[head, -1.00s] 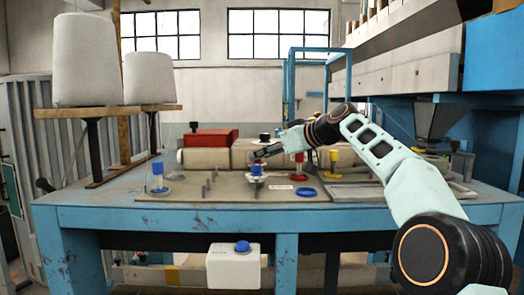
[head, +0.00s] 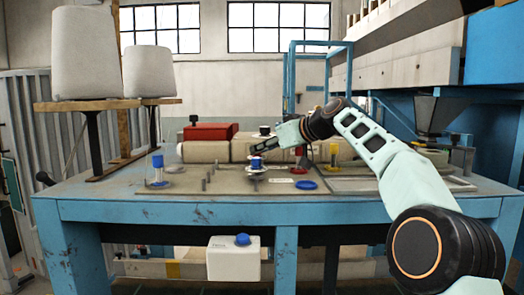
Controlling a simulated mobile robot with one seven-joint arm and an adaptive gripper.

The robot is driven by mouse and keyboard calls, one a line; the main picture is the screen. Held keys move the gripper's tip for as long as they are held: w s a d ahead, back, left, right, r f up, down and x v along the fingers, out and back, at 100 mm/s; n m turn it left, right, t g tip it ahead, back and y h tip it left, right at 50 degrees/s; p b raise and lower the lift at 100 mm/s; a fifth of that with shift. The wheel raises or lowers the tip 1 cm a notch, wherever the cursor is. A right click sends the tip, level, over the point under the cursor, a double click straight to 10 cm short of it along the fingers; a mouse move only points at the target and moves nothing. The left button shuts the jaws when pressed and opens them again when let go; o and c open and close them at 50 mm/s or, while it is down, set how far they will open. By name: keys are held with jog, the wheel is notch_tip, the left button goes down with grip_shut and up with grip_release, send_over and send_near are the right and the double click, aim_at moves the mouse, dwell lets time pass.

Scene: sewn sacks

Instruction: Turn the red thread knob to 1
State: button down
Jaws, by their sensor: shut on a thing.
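The red thread knob (head: 300,162) stands on a red base on the bench plate, partly hidden under my arm's wrist. My gripper (head: 256,152) reaches in from the right, with its dark fingertips past the red knob and at the top of a blue knob (head: 256,162). It is shut and seems to be on that blue knob, but the contact is too small to make out. The number marks on the red knob cannot be read.
Another blue knob (head: 157,161) stands at the left, and a yellow one (head: 334,153) at the right. A blue disc (head: 306,185) lies in front. A red box (head: 210,131) and pale sacks (head: 207,152) are behind. The plate's front left is fairly clear.

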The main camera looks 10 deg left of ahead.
jog(key=shift+s+a+f+m+t+h+b, duration=0.25)
jog(key=shift+m+t+h+b, duration=0.3)
jog(key=shift+b, duration=0.45)
jog(key=shift+r+m+t+h, duration=0.1)
jog(key=shift+m+t+h, duration=0.15)
jog(key=shift+m+t, duration=0.2)
jog(key=shift+s+a+r+m+t+h, duration=0.1)
jog(key=shift+m+t+h, duration=0.4)
jog(key=shift+m, duration=0.2)
jog(key=shift+m+t+h, duration=0.3)
jog(key=shift+m+h, duration=0.2)
jog(key=c, duration=1.8)
grip_release()
